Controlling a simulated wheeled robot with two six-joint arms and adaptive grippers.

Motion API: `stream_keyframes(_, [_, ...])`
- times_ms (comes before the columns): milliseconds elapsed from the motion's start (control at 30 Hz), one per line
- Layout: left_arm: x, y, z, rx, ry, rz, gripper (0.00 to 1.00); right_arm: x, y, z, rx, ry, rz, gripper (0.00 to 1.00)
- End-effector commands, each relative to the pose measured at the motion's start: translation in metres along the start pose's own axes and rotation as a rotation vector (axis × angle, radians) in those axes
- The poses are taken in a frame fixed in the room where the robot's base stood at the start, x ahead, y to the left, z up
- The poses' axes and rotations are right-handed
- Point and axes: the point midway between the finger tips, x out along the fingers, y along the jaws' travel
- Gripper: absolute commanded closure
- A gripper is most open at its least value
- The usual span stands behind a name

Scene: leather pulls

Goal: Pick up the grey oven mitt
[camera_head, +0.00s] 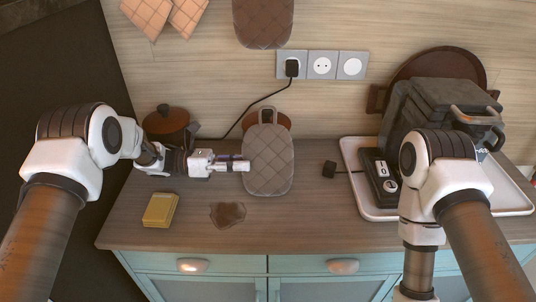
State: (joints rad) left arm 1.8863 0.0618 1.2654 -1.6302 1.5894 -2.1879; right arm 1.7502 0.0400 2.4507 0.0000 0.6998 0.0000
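The grey oven mitt (268,165) is a quilted, rounded pad with a loop at its top. It faces me above the worktop's middle and covers part of a brown pot behind it. My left gripper (246,163) reaches in from the left, and its fingertips overlap the mitt's left edge. The fingers look close together on that edge. Whether the mitt's lower end touches the worktop is hard to tell. My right arm hangs down at the right, and its gripper is outside the picture.
A yellow box (160,210) and a brown leather-like piece (228,214) lie near the worktop's front. A lidded pot (166,122) stands behind my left arm. A white tray (350,160) holds a dark appliance (420,105). A black cable (262,99) hangs from the socket.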

Motion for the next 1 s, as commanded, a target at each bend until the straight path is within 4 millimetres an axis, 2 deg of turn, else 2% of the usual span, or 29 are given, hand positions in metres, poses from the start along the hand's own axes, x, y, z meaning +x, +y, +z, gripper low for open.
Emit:
stream_keyframes(267, [0.040, -0.004, 0.012, -0.001, 0.002, -0.002, 0.73, -0.025, 0.000, 0.000, 0.000, 0.001, 0.000, 0.41])
stream_keyframes(400, [0.059, -0.002, 0.009, 0.000, 0.000, 0.000, 0.73, -0.028, 0.000, 0.000, 0.000, 0.001, 0.000, 0.41])
stream_keyframes(600, [0.060, -0.001, 0.007, 0.000, -0.001, 0.002, 0.73, -0.026, 0.000, 0.000, 0.000, 0.000, 0.000, 0.41])
stream_keyframes(633, [0.060, -0.001, 0.007, 0.000, -0.001, 0.002, 0.76, -0.026, 0.000, 0.000, 0.000, 0.000, 0.000, 0.41])
stream_keyframes(700, [0.060, -0.001, 0.007, 0.000, -0.001, 0.002, 1.00, -0.026, 0.000, 0.000, 0.000, 0.000, 0.000, 0.41])
stream_keyframes(1000, [0.060, -0.001, 0.007, 0.000, -0.001, 0.001, 1.00, -0.026, 0.000, 0.000, 0.000, 0.001, 0.000, 0.41])
